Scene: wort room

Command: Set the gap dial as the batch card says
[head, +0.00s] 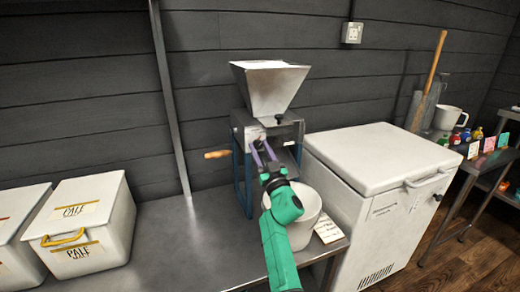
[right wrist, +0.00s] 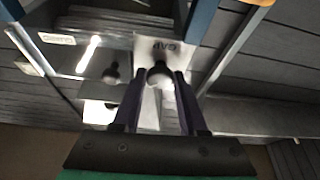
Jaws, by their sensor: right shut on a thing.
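The grain mill (head: 271,88) stands on the steel table with a metal hopper on top. My right gripper (head: 262,146) is at the front of the mill body. In the right wrist view its two purple fingers (right wrist: 158,82) are closed on a dark, rounded gap dial (right wrist: 159,70), just by a plate with an upside-down "GAP" label (right wrist: 168,46). The dial's pointer and scale cannot be read. In the head view the fingers mostly hide the dial. A batch card cannot be made out for certain. My left gripper is not in view.
A white bucket (head: 304,215) stands under the mill, close to my right arm. A wooden crank handle (head: 216,154) sticks out left. A pale malt bin (head: 105,250) stands left, a white chest (head: 368,160) right.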

